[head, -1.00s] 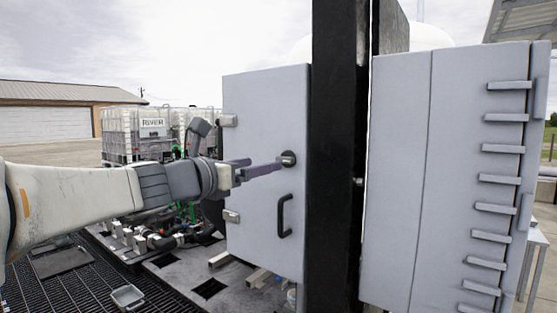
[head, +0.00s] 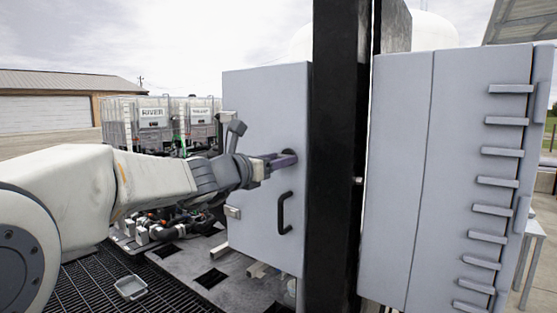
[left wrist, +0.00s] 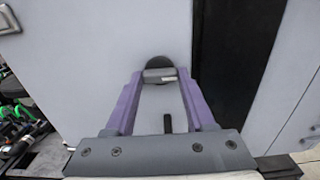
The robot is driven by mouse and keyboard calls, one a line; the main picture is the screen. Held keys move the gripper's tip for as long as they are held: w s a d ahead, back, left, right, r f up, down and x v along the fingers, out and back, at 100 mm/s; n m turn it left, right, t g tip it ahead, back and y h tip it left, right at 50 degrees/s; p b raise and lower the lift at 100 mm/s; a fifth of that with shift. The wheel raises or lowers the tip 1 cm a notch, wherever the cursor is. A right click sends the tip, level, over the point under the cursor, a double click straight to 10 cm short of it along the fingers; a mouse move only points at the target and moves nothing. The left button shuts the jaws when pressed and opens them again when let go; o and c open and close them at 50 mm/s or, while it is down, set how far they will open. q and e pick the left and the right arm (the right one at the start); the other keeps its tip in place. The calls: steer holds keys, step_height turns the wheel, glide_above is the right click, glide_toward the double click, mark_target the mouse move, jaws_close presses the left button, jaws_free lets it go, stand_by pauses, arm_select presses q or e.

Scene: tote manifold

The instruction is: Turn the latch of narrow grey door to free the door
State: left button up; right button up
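The narrow grey door (head: 255,110) stands upright and closed left of a black post. Its latch is a round dark disc with a grey bar (left wrist: 160,75), seen in the left wrist view. In the head view the latch (head: 290,155) is mostly hidden by my fingers. My left gripper (head: 280,160) is at the latch. Its purple fingers (left wrist: 160,73) are open, one on each side of the bar, with little gap; I cannot tell whether they touch it. A black pull handle (head: 284,213) sits below the latch. My right gripper is not in view.
The black post (head: 335,150) stands just right of the door. A wide grey cabinet (head: 400,180) with several bar handles is further right. Pipes and valves (head: 150,230) lie low behind my left arm. White tanks (head: 150,120) stand behind.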

arm_select(q)
jaws_close()
steer(key=shift+f+m+b, duration=0.1)
steer(key=shift+m+b, duration=0.3)
steer(key=shift+b, duration=0.2)
steer(key=m+b, duration=0.6)
steer(key=b, duration=0.1)
steer(key=shift+f, duration=0.1)
steer(key=m+b, duration=0.4)
steer(key=m, duration=0.1)
steer(key=shift+m, duration=0.4)
steer(key=m+b, duration=0.2)
steer(key=m, duration=0.1)
steer(key=shift+m+b, duration=0.6)
steer(key=shift+m, duration=0.7)
